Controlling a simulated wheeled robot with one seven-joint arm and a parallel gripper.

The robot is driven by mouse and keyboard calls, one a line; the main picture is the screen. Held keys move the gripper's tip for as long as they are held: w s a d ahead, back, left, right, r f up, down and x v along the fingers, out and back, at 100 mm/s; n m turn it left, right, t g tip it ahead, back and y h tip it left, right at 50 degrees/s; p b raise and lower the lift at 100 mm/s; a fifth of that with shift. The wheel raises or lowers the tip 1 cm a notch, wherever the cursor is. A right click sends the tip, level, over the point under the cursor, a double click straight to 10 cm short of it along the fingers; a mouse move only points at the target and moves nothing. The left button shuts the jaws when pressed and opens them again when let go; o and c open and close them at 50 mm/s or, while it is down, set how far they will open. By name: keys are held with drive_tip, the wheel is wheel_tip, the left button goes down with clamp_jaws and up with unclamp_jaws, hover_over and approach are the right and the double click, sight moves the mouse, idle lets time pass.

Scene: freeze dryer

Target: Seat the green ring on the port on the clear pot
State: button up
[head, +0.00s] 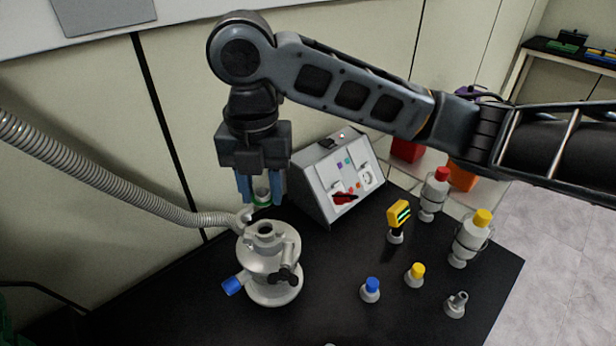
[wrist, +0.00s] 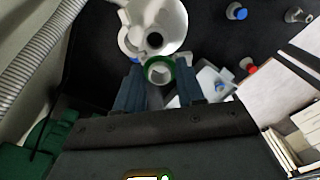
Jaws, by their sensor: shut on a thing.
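My gripper (head: 261,197) points down and is shut on the green ring (head: 262,204), which sits between its two blue fingertips. The ring has a pale, cup-like centre and also shows in the wrist view (wrist: 147,72). The pot (head: 258,260) looks pale grey-white, with a raised round port (head: 265,229) on top. In the head view the ring appears above and slightly behind the port, apart from it. In the wrist view the port (wrist: 155,40) is a dark round opening just beyond the ring. The exact height gap is hard to tell.
A ribbed hose (head: 110,178) runs to the pot's upper left. A blue-capped stub (head: 232,286) and a black knob (head: 287,275) stick out of the pot. A grey control box (head: 318,178) stands close on the right. Several capped bottles and fittings stand further right on the black table.

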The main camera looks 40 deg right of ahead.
drive_tip(key=shift+w+a+r, duration=0.1)
drive_tip(key=shift+w+r, duration=0.1)
drive_tip(key=shift+w, duration=0.15)
drive_tip(key=shift+w+f, duration=0.1)
drive_tip(key=shift+w, duration=0.05)
drive_tip(key=shift+f+b, duration=1.8)
drive_tip(key=shift+f, duration=0.85)
drive_tip(key=shift+f, duration=0.2)
drive_tip(key=shift+f+b, duration=0.35)
drive_tip(key=shift+b, duration=0.05)
drive_tip(key=shift+f+b, duration=0.45)
drive_tip(key=shift+f, duration=0.25)
drive_tip(key=o, duration=1.1)
drive_tip(key=shift+r, duration=0.1)
